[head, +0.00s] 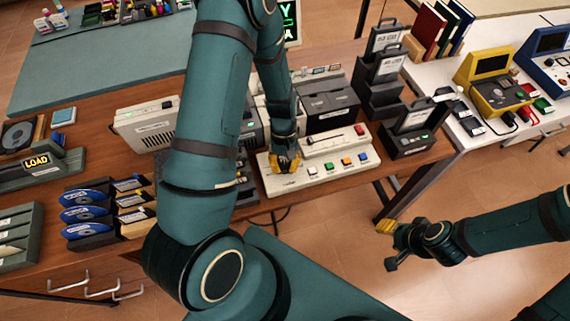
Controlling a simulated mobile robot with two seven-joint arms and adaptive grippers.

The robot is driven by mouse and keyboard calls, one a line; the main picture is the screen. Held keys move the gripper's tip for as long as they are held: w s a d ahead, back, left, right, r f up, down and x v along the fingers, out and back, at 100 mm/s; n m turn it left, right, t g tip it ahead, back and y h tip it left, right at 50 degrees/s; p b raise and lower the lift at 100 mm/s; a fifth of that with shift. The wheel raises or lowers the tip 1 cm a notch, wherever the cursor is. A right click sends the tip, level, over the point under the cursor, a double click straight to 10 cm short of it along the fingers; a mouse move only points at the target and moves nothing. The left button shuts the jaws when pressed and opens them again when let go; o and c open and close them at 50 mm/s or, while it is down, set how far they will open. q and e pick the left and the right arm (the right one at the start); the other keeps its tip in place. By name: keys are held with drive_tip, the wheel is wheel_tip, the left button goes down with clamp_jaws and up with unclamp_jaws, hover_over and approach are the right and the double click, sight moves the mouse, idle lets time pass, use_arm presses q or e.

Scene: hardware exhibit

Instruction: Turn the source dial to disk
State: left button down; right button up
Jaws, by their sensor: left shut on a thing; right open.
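A white control panel (311,175) lies on the wooden table, with several coloured buttons along its front and a raised strip with a red part behind them. My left gripper (284,162) is over the left end of this panel. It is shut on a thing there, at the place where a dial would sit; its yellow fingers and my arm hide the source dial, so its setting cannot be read. My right gripper (388,246) is open and empty, out over the floor to the right of the table's edge.
Disks in holders (84,213) and a LOAD unit (40,165) stand at the left. Dark box units (331,104) and black cartridge stands (408,128) stand behind and right of the panel. A white table (470,130) holds a yellow device (492,84).

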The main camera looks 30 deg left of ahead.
use_arm(q)
drive_tip(key=shift+m, duration=0.6)
drive_tip(key=c, duration=1)
unclamp_jaws()
drive_tip(key=shift+o, duration=0.2)
drive_tip(key=v, duration=1.2)
drive_tip(key=shift+d, duration=0.2)
